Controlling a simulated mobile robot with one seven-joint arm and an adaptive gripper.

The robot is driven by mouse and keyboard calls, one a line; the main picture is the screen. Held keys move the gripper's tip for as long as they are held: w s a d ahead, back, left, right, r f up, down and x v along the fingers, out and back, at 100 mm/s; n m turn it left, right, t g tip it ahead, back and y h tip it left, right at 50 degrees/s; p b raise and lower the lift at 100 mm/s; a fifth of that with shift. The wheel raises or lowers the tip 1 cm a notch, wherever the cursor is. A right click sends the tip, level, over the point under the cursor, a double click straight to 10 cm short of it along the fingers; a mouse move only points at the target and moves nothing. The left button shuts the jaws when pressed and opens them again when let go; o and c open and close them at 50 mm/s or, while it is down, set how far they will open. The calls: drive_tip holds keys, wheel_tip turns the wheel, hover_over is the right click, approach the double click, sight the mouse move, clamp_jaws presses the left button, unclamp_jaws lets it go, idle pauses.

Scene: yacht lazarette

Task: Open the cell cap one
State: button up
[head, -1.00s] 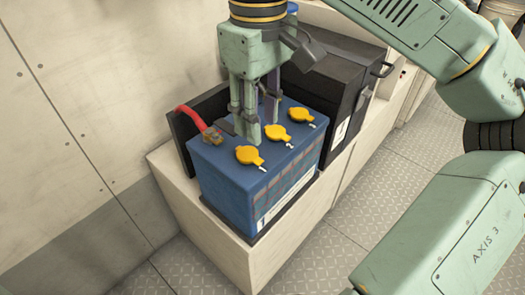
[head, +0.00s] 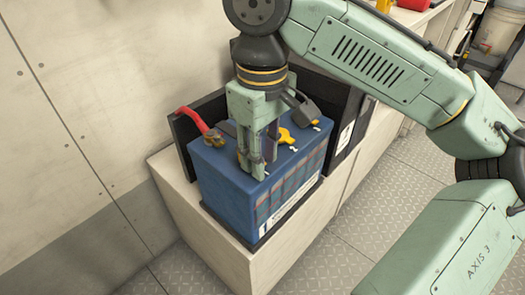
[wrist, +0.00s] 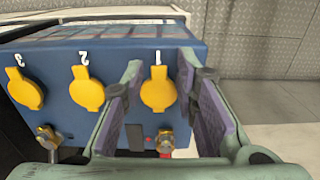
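Cell cap one (wrist: 158,92) is a yellow cap lying flat on top of the blue battery (head: 222,192), below the printed number 1. In the wrist view it sits between the two fingers of my gripper (wrist: 160,66), with gaps on both sides. My gripper is open and points down. In the head view my gripper (head: 258,170) is low over the battery's near end and hides cap one. I cannot tell how far the fingertips are above the battery top.
Yellow cap two (wrist: 86,90) and cap three (wrist: 25,90) lie beside cap one. Brass terminals (wrist: 166,140) stand nearby, one with a red cable (head: 192,119). A black box (head: 335,100) stands behind the battery. The pale wall (head: 80,100) is at the left.

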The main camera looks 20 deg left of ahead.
drive_tip(key=shift+w, duration=0.1)
clamp_jaws()
drive_tip(key=shift+r, duration=0.15)
